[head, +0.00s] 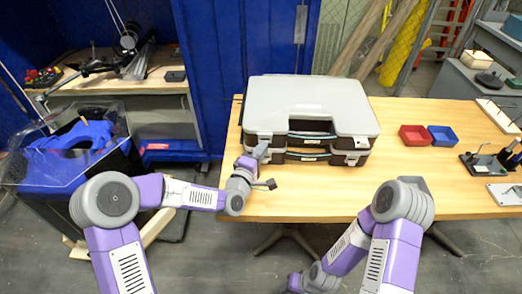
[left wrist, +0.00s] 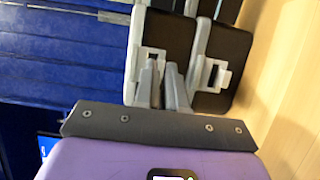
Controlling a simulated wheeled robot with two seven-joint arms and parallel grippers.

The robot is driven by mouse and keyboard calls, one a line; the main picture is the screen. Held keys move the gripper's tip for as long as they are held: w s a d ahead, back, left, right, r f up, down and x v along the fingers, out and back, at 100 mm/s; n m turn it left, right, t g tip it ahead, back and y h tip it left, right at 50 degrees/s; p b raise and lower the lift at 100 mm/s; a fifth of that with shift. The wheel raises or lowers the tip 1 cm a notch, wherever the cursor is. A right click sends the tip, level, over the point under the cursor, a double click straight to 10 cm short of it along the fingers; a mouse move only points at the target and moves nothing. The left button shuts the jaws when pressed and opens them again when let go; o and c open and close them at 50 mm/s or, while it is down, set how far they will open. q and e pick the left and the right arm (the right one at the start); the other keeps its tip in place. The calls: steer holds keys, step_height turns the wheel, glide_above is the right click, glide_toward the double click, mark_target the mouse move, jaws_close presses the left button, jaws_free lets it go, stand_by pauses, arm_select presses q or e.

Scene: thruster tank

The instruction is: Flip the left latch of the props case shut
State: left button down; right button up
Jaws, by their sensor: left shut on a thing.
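My left gripper (head: 261,153) is at the left part of the case front. In the left wrist view its two fingers (left wrist: 163,72) are close together at a pale latch (left wrist: 153,57) on one dark corner and shut on it. The fingers partly cover this latch, so its exact angle is hidden. A second pale latch (left wrist: 212,76) shows on the neighbouring dark corner. My right gripper is out of view.
The wooden table (head: 440,195) has free room right of the case. A red bin (head: 415,136) and a blue bin (head: 442,136) stand there. A clear-sided tank (head: 75,150) stands left of the table.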

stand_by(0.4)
arm_select(q)
steer(key=c, duration=1.2)
jaws_free()
steer(key=shift+w, duration=0.1)
steer(key=p+v, duration=0.1)
steer(key=v, duration=0.6)
steer(key=shift+s+a, duration=0.15)
steer(key=shift+s, duration=0.15)
steer(key=shift+f, duration=0.1)
